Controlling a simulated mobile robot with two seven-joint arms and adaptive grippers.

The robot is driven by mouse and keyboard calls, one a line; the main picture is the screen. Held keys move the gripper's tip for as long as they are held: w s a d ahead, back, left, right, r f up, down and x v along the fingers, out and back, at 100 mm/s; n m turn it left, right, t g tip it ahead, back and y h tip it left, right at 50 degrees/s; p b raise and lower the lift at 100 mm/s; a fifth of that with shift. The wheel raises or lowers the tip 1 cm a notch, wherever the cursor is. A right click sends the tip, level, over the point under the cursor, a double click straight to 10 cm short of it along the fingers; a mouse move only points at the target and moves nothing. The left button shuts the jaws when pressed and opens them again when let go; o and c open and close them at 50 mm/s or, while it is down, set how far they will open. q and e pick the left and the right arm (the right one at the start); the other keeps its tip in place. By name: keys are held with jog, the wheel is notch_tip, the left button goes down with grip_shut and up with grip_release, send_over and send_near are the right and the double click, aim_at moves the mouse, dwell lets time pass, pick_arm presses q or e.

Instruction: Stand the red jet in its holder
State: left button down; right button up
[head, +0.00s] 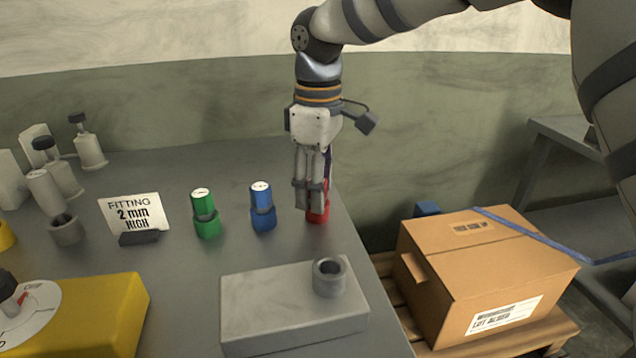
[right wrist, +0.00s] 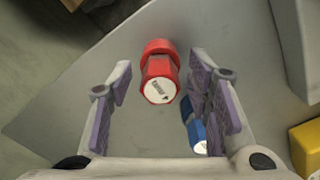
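The red jet (head: 318,214) stands upright on the table near its right edge, mostly hidden behind my right gripper in the head view. The right wrist view shows the red jet (right wrist: 158,68) with its white marked top, wider at the base. My right gripper (head: 312,208) points down at it. In the right wrist view this gripper (right wrist: 160,100) has its fingers apart, with the jet between and just beyond them and clear gaps on both sides. A grey block with an empty round cup (head: 330,277), which looks like the holder, sits nearer the front. My left gripper is not in view.
A blue jet (head: 262,208) stands just left of the red one, with a green jet (head: 205,214) further left. A sign (head: 134,214), a grey cup (head: 66,230) and a yellow box (head: 95,315) are on the left. A cardboard box (head: 480,275) is beyond the table's right edge.

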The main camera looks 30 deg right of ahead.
notch_tip(320, 180, up, 12)
jog(key=shift+r, duration=0.15)
dwell(0.3)
